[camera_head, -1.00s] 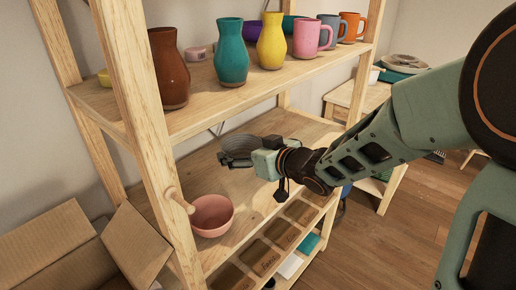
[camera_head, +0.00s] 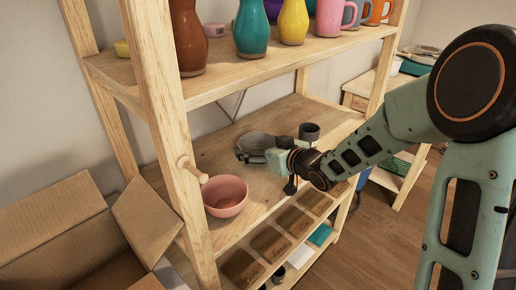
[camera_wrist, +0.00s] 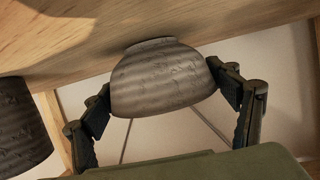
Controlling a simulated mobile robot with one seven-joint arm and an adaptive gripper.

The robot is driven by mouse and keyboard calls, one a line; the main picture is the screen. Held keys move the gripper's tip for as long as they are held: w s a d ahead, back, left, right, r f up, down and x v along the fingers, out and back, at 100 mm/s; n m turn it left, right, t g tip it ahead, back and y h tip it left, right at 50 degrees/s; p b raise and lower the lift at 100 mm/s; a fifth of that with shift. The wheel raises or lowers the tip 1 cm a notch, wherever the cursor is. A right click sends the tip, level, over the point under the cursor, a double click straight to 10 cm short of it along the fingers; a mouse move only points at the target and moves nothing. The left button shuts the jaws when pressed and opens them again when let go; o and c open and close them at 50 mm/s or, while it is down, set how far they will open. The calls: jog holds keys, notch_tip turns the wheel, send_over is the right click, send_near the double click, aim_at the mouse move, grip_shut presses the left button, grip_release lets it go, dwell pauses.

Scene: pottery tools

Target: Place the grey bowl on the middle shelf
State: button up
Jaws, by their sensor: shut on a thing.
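The grey bowl (camera_head: 258,142) is between the fingers of my gripper (camera_head: 254,150), over the middle shelf (camera_head: 212,150) of the wooden rack. In the wrist view the bowl (camera_wrist: 165,80) shows its ridged side, with a finger of my gripper (camera_wrist: 160,88) on each side of it. That view is inverted, so the bowl's narrow foot points toward the shelf board (camera_wrist: 90,40). The foot is close to the board; I cannot tell whether it touches. My gripper is shut on the bowl. The bowl's inside is mostly hidden.
A pink bowl (camera_head: 225,196) stands at the near left of the same shelf. A dark grey cup (camera_head: 309,131) is close right of my wrist. Colourful vases and mugs fill the upper shelf (camera_head: 230,78) above. A wooden peg (camera_head: 192,170) juts from the front post.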

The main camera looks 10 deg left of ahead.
jog(key=shift+f, duration=0.15)
jog(key=o, duration=1.5)
jog(key=shift+r, duration=0.3)
jog(key=p+v, duration=0.3)
jog(key=v, duration=0.9)
jog(key=shift+f, duration=0.1)
